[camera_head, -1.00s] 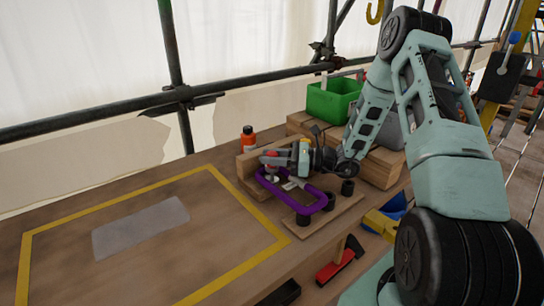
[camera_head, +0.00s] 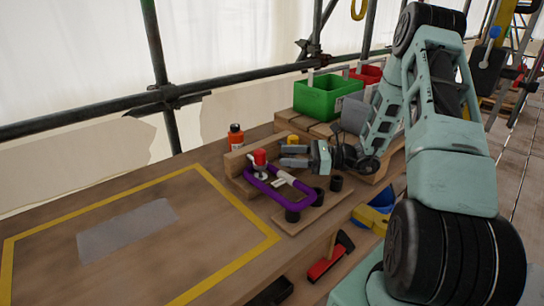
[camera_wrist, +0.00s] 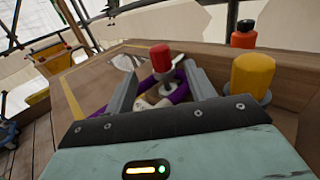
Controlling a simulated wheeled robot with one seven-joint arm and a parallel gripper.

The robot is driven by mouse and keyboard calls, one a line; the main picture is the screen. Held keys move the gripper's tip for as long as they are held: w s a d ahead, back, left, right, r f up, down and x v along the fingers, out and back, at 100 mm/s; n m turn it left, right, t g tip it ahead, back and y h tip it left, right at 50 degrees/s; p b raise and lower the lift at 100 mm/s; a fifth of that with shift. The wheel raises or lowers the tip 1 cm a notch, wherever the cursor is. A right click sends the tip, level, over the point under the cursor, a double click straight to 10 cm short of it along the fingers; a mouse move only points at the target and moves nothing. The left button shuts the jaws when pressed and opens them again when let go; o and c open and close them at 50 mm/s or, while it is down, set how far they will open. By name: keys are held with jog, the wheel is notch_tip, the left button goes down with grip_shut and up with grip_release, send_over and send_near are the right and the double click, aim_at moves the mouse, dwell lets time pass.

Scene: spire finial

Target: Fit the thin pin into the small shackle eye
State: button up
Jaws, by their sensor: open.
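A red-headed pin (camera_head: 260,157) stands upright by the wooden block, its head above a grey metal piece (camera_head: 262,172), which seems to be a shackle. A purple sling loop (camera_head: 285,203) lies around it. I cannot tell how far the pin sits in an eye. A yellow-headed piece (camera_head: 293,140) stands behind my gripper. My gripper (camera_head: 283,156) is open and empty, its fingers pointing left at the red head with a gap. In the wrist view, the red head (camera_wrist: 160,57) shows beyond and between the fingers (camera_wrist: 160,85); the yellow head (camera_wrist: 253,75) is at the right.
Several black cups (camera_head: 336,183) stand on a wooden board beside the purple loop. An orange bottle (camera_head: 235,137) stands behind the block. A green bin (camera_head: 328,97) sits on planks at the back. The yellow-taped area (camera_head: 130,230) at left holds only a flat grey sheet.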

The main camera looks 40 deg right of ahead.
jog(key=shift+v, duration=1.65)
jog(key=s+a+r+n+g+p, duration=0.1)
jog(key=s+a+r+n+g, duration=0.2)
jog(key=a+n+g, duration=0.6)
jog(key=s+a+r+n+g+p, duration=0.25)
jog(key=a+n+g, duration=0.2)
jog(key=a, duration=0.95)
jog(key=s+a+r+n+h+p, duration=0.1)
jog(key=s+a+r+n+h, duration=0.1)
jog(key=s+a+n+h, duration=0.2)
jog(key=s+a+r+n+t+h+p, duration=0.1)
jog(key=s+a+r+n+h, duration=0.1)
jog(key=s+a+n+h, duration=0.2)
jog(key=s+a+r+n+h+p, duration=0.1)
jog(key=s+a+n+h, duration=0.3)
jog(key=s+n, duration=0.5)
jog(key=shift+r+n+h, duration=0.3)
jog(key=shift+r+n, duration=0.55)
jog(key=shift+n, duration=1.1)
